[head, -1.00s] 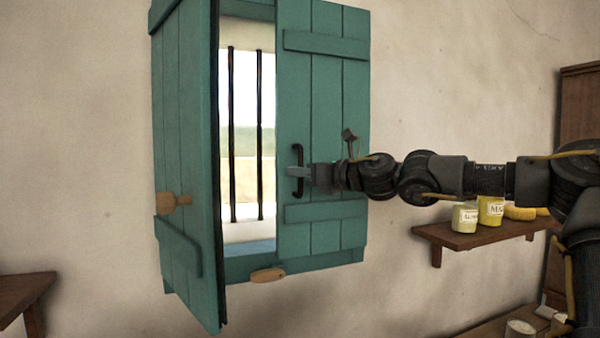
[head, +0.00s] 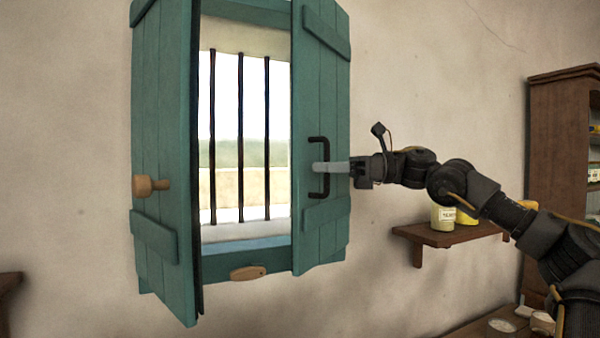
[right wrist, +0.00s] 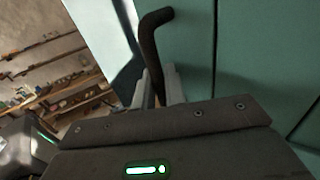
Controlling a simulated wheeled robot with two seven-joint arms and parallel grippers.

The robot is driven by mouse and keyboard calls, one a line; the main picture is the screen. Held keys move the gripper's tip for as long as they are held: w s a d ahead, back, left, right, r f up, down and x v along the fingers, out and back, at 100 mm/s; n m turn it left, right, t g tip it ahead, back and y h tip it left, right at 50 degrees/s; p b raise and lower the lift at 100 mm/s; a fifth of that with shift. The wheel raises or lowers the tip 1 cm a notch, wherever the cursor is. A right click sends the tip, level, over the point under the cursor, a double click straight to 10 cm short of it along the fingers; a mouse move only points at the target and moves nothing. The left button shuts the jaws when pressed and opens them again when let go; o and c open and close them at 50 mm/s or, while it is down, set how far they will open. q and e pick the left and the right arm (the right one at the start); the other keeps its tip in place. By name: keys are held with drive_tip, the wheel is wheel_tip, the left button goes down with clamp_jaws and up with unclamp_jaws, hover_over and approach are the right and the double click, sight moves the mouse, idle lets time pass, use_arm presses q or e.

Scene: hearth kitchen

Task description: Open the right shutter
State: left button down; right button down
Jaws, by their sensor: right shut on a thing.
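The right shutter (head: 322,100) is a teal plank panel, swung partly out from the window frame. Its black bar handle (head: 326,150) stands upright near its free edge. My right gripper (head: 318,167) is shut on this handle, its fingers across the middle of the bar. In the right wrist view the handle (right wrist: 148,45) rises from between the two fingers (right wrist: 158,88). My left gripper is in neither view.
The window opening shows dark vertical bars (head: 240,140). A wooden turn latch (head: 247,273) sits on the lower frame. A wall shelf (head: 445,235) with jars (head: 443,215) is right of the window, below my right arm. A brown cabinet (head: 560,140) stands at the far right.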

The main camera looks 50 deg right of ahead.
drive_tip(key=s+d+n+g+y+p, duration=0.1)
drive_tip(key=s+d+n+g+y, duration=0.3)
drive_tip(key=s+d, duration=0.8)
drive_tip(key=shift+s+g, duration=0.15)
drive_tip(key=shift+g, duration=0.65)
drive_tip(key=shift+r, duration=0.1)
drive_tip(key=c, duration=1.6)
unclamp_jaws()
drive_tip(key=shift+a, duration=0.1)
drive_tip(key=shift+o, duration=0.2)
drive_tip(key=p+v, duration=0.3)
drive_tip(key=v, duration=0.4)
drive_tip(key=shift+d+p, duration=0.25)
drive_tip(key=shift+p, duration=0.05)
